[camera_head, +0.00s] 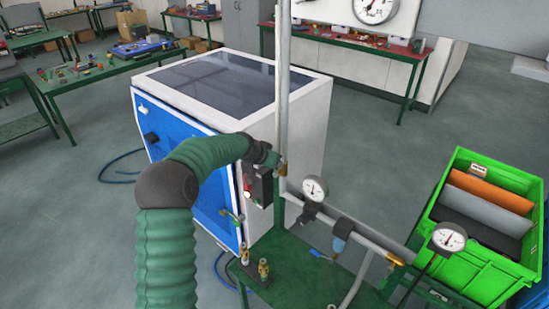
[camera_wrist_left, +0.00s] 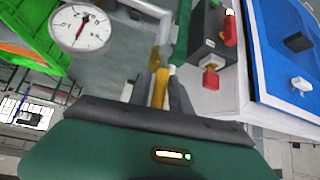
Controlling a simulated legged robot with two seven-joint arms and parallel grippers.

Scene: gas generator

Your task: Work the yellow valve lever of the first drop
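The yellow valve lever (camera_wrist_left: 160,88) shows in the left wrist view between the two dark fingers of my left gripper (camera_wrist_left: 163,92). The fingers stand close on both sides of it; whether both touch it is not clear. In the head view my left gripper (camera_head: 268,158) reaches the grey vertical pipe (camera_head: 282,90), where a small yellow part (camera_head: 283,170) shows beside the fingertips. The gripper hides much of the valve there. My right gripper is not in view.
A pressure gauge (camera_head: 314,189) sits on the horizontal pipe right of the gripper, another (camera_head: 447,238) farther right. A blue and white cabinet (camera_head: 312,125) stands close behind. A green crate (camera_head: 485,275) is at right. Brass fittings (camera_head: 263,268) stand on the green table below.

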